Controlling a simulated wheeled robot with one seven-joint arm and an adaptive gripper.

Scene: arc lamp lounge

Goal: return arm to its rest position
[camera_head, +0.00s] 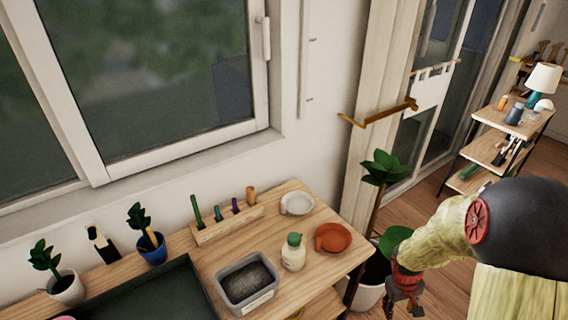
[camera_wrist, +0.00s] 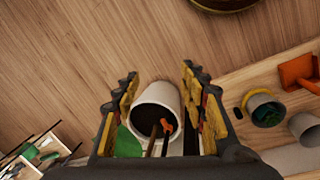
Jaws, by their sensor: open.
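My gripper (camera_head: 404,288) hangs at the lower right of the head view, to the right of the wooden bench and in front of the potted plant. My arm reaches in from the right edge. In the wrist view my gripper (camera_wrist: 160,76) has its two fingers spread well apart, with nothing held between them. A white pot (camera_wrist: 158,98) with a dark inside and thin stems shows beyond the gap, apparently below on the floor. A green leaf (camera_wrist: 127,142) shows beside the left finger.
A tall plant (camera_head: 386,168) stands close by my gripper. A shelf cart (camera_head: 486,150) stands farther back; wooden floor (camera_head: 412,205) lies between.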

